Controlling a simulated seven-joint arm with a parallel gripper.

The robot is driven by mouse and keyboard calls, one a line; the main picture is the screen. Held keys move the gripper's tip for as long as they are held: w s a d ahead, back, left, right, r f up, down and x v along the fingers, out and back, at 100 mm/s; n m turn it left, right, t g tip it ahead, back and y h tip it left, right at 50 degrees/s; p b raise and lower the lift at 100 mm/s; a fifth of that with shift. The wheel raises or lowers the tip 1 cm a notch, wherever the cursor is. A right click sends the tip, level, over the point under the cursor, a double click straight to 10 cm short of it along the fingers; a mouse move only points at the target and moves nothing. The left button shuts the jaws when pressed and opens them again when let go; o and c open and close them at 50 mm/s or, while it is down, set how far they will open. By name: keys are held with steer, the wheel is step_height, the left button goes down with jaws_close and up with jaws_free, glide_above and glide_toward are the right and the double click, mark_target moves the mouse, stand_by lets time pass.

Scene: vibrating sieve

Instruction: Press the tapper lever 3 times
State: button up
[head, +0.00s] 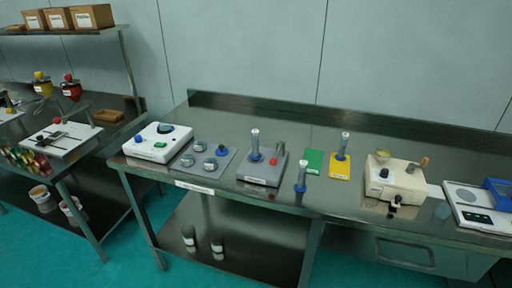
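A grey box-shaped device (262,178) stands on the middle of the steel bench. A clear cylinder (255,141) with a blue base stands upright on it. At its right side a short lever (277,153) with a reddish end leans up and to the right; it looks like the tapper lever. Nothing touches it. My gripper is not in this head view.
A blue-based cylinder (301,176) stands close to the right of the device. A grey plate (214,169) with several dark round pieces lies left. Further right are a green block (313,161), a yellow block (340,168) with a cylinder, and a beige machine (393,181).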

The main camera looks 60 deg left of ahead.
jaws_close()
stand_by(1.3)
